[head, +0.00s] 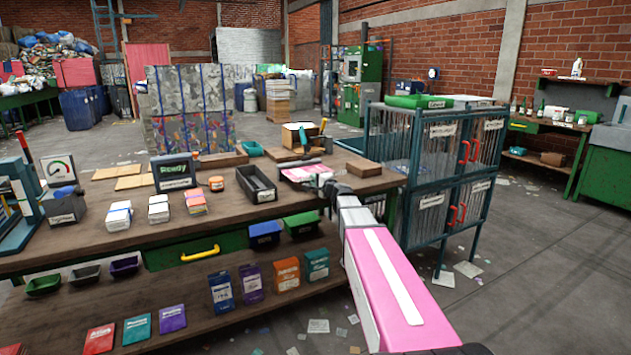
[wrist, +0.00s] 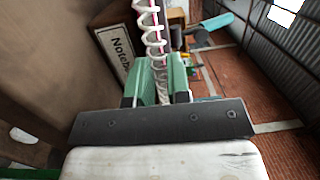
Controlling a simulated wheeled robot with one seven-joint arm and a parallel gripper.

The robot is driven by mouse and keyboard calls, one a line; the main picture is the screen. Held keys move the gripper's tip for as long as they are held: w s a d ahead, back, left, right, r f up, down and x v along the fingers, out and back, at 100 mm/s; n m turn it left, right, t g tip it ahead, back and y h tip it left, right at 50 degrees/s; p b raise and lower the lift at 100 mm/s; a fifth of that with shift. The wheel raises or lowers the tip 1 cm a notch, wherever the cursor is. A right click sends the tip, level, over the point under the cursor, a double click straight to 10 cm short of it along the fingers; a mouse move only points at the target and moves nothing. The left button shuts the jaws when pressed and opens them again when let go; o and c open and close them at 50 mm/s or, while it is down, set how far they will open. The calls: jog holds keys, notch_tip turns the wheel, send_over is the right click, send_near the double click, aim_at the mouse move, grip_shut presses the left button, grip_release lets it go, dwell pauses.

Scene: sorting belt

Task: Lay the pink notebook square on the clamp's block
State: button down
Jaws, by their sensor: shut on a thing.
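The pink notebook (head: 305,173) shows at the far right of the workbench, in front of my gripper (head: 330,186). In the wrist view my gripper (wrist: 161,68) has its green fingers shut on the notebook. The notebook (wrist: 152,32) is seen edge-on there, as a thin pink edge with a white spiral binding; most of its cover is hidden. I cannot tell whether it touches the bench.
A box labelled for notebooks (wrist: 118,55) is close beside the held notebook. On the workbench (head: 120,232) stand paper stacks (head: 118,216), a Ready screen (head: 174,172) and a dark tray (head: 256,183). A wire cage (head: 430,160) stands close to the right of my arm.

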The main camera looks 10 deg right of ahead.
jog(key=shift+w, duration=0.1)
jog(key=c, duration=1)
grip_release()
